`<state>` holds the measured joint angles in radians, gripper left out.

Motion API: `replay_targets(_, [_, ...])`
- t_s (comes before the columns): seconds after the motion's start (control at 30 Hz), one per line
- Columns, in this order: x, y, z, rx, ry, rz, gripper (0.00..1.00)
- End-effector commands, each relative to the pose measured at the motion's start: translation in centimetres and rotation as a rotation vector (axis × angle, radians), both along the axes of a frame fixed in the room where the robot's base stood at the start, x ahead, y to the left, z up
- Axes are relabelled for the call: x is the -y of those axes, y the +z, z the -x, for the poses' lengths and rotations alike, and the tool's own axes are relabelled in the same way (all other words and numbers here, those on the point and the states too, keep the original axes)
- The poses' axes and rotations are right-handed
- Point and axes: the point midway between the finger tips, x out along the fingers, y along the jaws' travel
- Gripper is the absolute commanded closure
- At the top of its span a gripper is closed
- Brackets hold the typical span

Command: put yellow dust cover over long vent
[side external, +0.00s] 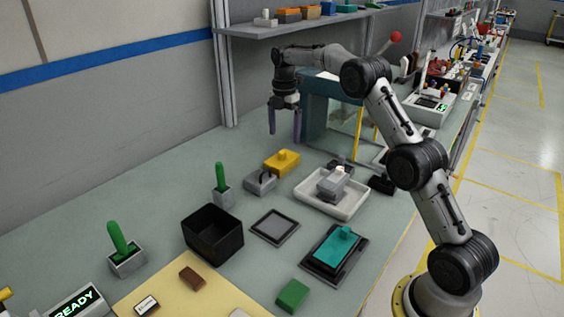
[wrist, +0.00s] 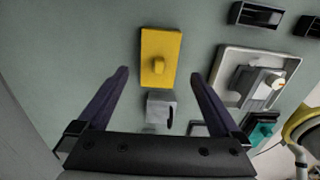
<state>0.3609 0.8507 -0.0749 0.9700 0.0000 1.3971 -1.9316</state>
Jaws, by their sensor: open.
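The yellow dust cover (side external: 282,160) is a flat rectangular plate with a small knob on top, lying on the bench. In the wrist view the yellow cover (wrist: 160,45) lies ahead of my fingertips, its knob near the middle. My gripper (side external: 284,134) is open, empty and pointing down above the bench behind the cover; its two fingers also show in the wrist view (wrist: 160,74). A black slotted vent (wrist: 257,15) sits at the top right in the wrist view. A second black vent (wrist: 311,28) is cut by the frame edge, so I cannot compare their lengths surely.
A grey block (side external: 260,181) stands close beside the yellow cover. A white tray (side external: 307,199) holds a grey part. A teal cover (side external: 340,244) sits on a black base. A black bin (side external: 213,238) and green-handled holder (side external: 221,190) stand left. A teal cabinet (side external: 318,112) is behind.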

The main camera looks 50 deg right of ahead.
Motion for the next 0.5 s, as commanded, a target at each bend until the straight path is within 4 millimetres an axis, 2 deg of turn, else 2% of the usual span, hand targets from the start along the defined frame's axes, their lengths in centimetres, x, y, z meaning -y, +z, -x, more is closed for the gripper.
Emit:
replay_targets(0.1, [-0.1, -1.9, 0.0, -0.002, 0.0, -0.001, 0.0])
replay_targets(0.37, [-0.2, -3.8, 0.0, 0.0, 0.001, 0.0, 0.0])
replay_targets(0.5, [-0.8, -5.6, 0.0, -0.003, 0.001, -0.001, 0.0])
